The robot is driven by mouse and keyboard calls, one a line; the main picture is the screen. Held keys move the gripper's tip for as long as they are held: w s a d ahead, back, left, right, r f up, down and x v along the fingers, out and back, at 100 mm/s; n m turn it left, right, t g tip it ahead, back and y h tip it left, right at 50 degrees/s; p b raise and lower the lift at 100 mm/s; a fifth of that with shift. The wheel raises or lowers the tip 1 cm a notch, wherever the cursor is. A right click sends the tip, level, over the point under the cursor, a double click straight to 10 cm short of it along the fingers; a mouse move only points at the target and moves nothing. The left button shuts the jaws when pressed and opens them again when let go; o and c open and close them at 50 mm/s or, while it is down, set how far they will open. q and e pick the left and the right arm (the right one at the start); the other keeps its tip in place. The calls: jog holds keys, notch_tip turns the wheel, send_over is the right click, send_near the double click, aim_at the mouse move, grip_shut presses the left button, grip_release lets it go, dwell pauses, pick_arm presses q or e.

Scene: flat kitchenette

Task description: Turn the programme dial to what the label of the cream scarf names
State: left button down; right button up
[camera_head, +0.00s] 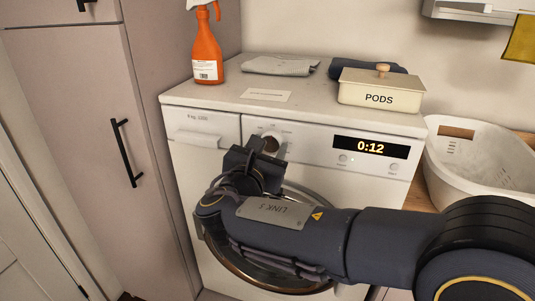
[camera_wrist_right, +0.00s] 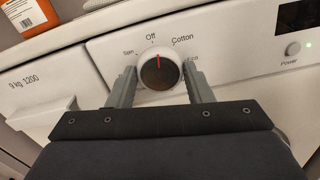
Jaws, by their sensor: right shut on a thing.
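The programme dial (camera_wrist_right: 160,70) is a round knob with a white rim, dark face and red pointer line on the washing machine's front panel. The pointer stands near "Off"; "Cotton" is to its right and "Spin" to its left, and a small word beside the right finger is hard to read. In the head view the dial (camera_head: 270,141) is partly behind my gripper. My right gripper (camera_wrist_right: 160,84) is shut on the dial, one finger on each side. A light grey folded cloth (camera_head: 280,66) lies on the machine; I cannot tell whether it is the cream scarf. My left gripper is out of view.
On the washing machine (camera_head: 190,160) lie a white card (camera_head: 266,95) with unreadable print, a "PODS" box (camera_head: 380,90), a dark folded cloth (camera_head: 350,70) and an orange spray bottle (camera_head: 206,55). The display (camera_head: 370,146) reads 0:12. A white basket (camera_head: 480,165) stands right.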

jog(key=m+b, duration=0.4)
jog(key=m, duration=0.1)
jog(key=m+b, duration=0.4)
jog(key=b, duration=0.1)
jog(key=m+b, duration=0.5)
jog(key=shift+f+m, duration=0.3)
jog(key=m+b, duration=0.4)
jog(key=m, duration=0.1)
jog(key=shift+b, duration=0.35)
jog(key=m+b, duration=0.3)
jog(key=m, duration=0.2)
jog(key=shift+r, duration=0.15)
jog(key=o, duration=1)
jog(key=shift+r, duration=0.1)
